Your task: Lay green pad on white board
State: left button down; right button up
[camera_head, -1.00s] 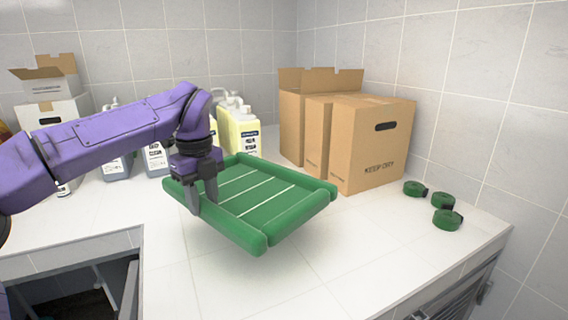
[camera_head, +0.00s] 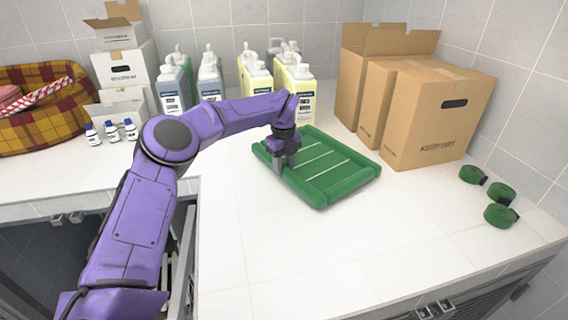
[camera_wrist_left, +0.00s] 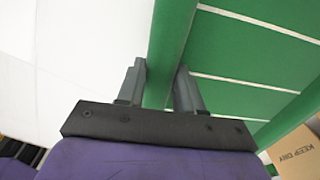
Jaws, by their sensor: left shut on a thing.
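The green pad (camera_head: 322,172) is a flat square with raised padded edges and pale stripes across its middle. It is on or just above the white counter, right of centre in the head view; I cannot tell whether it touches. My left gripper (camera_head: 281,166) is shut on the pad's near left edge. In the left wrist view, the gripper's fingers (camera_wrist_left: 159,82) stand on either side of the green padded edge (camera_wrist_left: 168,45). I cannot tell a separate white board apart from the white surface. My right gripper is not in view.
Cardboard boxes (camera_head: 437,118) stand behind and right of the pad. Yellow jugs (camera_head: 299,98) and grey jugs (camera_head: 172,90) stand behind it. Green rolls (camera_head: 500,215) lie at the right. A plaid basket (camera_head: 42,115) is at far left. The white counter (camera_head: 300,245) in front is clear.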

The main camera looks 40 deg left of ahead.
pick_arm(q)
jog(key=shift+s+f, duration=0.3)
jog(key=shift+f, duration=0.15)
jog(key=shift+s+a+r, duration=0.1)
jog(key=shift+s, duration=0.45)
jog(key=shift+w+f, duration=0.25)
jog(key=shift+f, duration=0.05)
jog(key=c, duration=0.7)
grip_release()
jog(key=shift+w, duration=0.1)
jog(key=shift+c, duration=0.2)
